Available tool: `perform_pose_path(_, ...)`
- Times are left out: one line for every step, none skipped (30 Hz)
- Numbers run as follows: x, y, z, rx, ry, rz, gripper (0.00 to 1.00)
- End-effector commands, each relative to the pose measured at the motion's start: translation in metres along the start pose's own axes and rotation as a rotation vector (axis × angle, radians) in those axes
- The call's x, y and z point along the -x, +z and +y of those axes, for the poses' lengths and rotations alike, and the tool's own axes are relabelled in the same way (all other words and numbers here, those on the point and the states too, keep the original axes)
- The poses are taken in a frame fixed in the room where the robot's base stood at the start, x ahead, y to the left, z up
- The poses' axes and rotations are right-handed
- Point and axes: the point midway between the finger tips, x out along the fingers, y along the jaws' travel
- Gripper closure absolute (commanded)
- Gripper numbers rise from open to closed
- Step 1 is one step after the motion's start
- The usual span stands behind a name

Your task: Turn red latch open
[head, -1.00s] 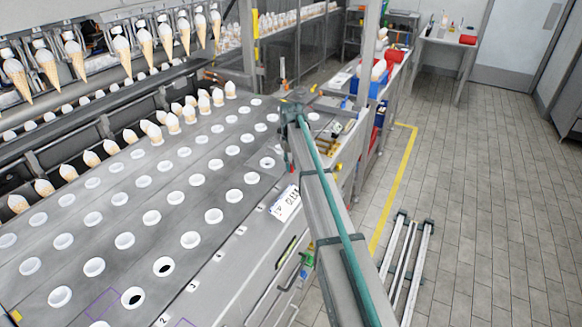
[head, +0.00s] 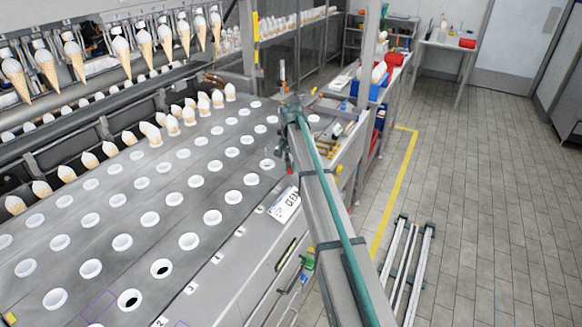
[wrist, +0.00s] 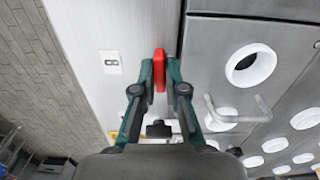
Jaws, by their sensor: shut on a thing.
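The red latch (wrist: 159,70) is a narrow upright red piece at the top centre of the wrist view, on the edge of the grey machine deck. My gripper (wrist: 160,76) has its two dark green fingers on either side of the latch, shut on it. The latch's top end sticks out a little above the fingertips. In the head view my arm reaches over the deck edge, and the gripper (head: 284,155) is small and partly covered by the arm. I cannot make out the latch's angle there.
The deck (head: 190,235) has rows of round white holders; some in the back rows hold cones. A grey bent handle (wrist: 240,113) stands right of my gripper. A number plate (wrist: 112,62) lies to its left. The tiled floor (head: 490,180) at right is mostly clear.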

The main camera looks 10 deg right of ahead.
Motion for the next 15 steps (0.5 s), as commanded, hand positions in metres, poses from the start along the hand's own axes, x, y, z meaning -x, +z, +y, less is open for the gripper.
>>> perform_pose_path(0.0005,-0.0005,-0.0003,-0.013,-0.001,0.001,1.00)
perform_pose_path(0.0005,-0.0005,-0.0003,-0.019,-0.001,0.001,1.00)
perform_pose_path(0.0006,-0.0004,-0.0003,-0.025,-0.001,0.001,1.00)
perform_pose_path(0.0006,-0.0005,-0.0003,-0.029,-0.001,0.001,1.00)
perform_pose_path(0.0006,-0.0005,-0.0003,-0.032,-0.001,0.001,1.00)
perform_pose_path(0.0006,-0.0005,-0.0003,-0.036,-0.001,0.001,1.00)
perform_pose_path(0.0006,-0.0005,-0.0003,-0.038,-0.001,0.001,1.00)
perform_pose_path(0.0007,-0.0005,-0.0003,-0.039,-0.001,0.001,1.00)
perform_pose_path(0.0007,-0.0005,-0.0003,-0.040,-0.001,0.001,1.00)
perform_pose_path(0.0007,-0.0005,-0.0003,-0.040,-0.001,0.001,1.00)
perform_pose_path(0.0007,-0.0005,-0.0003,-0.040,-0.001,0.001,1.00)
perform_pose_path(0.0007,-0.0005,-0.0003,-0.040,-0.001,0.001,1.00)
perform_pose_path(0.0007,-0.0005,-0.0003,-0.040,-0.001,0.001,1.00)
perform_pose_path(0.0007,-0.0005,-0.0004,-0.040,-0.001,0.001,1.00)
perform_pose_path(0.0007,-0.0005,-0.0004,-0.039,-0.001,0.001,1.00)
